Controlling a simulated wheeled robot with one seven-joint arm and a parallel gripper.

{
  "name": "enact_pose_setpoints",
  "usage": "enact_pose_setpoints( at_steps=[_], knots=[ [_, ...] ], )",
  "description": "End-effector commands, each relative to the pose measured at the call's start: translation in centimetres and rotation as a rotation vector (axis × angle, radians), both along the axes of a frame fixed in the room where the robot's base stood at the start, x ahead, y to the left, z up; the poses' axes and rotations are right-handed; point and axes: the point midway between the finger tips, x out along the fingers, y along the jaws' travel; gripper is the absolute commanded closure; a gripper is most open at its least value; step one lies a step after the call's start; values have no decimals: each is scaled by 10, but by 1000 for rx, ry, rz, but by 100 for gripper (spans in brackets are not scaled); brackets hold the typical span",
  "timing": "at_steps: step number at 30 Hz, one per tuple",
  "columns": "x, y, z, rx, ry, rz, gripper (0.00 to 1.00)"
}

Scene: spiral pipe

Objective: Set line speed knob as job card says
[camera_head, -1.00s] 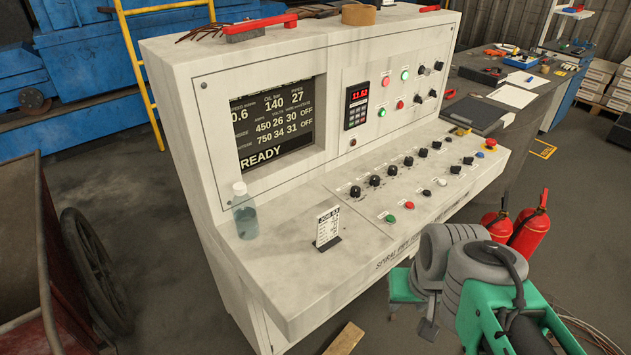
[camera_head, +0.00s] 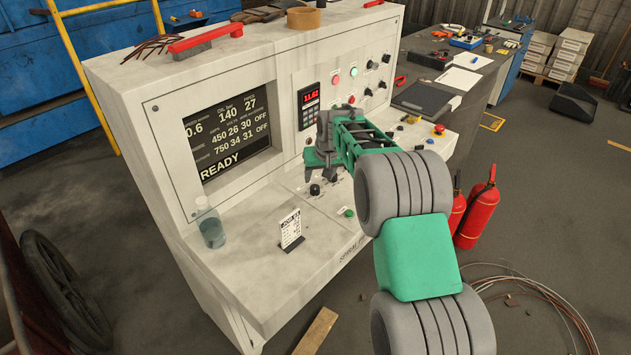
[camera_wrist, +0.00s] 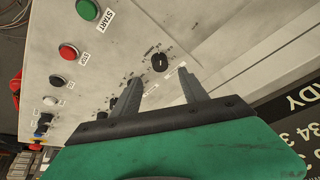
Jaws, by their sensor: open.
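The job card (camera_head: 290,229) stands upright on the console's sloping desk; its print is too small to read. A black knob (camera_head: 315,189) sits at the left end of the knob row, and a black knob also shows in the wrist view (camera_wrist: 160,62). Its label is too blurred to read, so I cannot tell whether it is the line speed knob. My gripper (camera_wrist: 158,74) is open, with its fingertips just short of this knob, one toward each side, apparently not touching. In the head view my gripper and arm hide most of the other knobs.
The console screen (camera_head: 228,130) reads READY. A green START button (camera_wrist: 87,9) and a red button (camera_wrist: 68,51) lie near the knob. A bottle (camera_head: 209,226) stands left of the card. Red fire extinguishers (camera_head: 478,210) stand right of the console.

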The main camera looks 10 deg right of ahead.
Motion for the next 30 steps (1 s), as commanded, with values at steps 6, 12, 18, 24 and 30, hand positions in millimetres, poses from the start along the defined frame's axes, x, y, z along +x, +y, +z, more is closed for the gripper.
enact_pose_setpoints(
  at_steps=[6, 12, 18, 24, 30],
  knots=[
    [14, 4, -39, -1, 4, 1, 49],
    [24, 5, -59, 0, 1, 1, 49],
    [24, 5, -61, 0, 0, 1, 49],
    [24, 5, -61, 0, 0, 1, 62],
    [24, 5, -60, 0, 0, 1, 78]
  ],
)
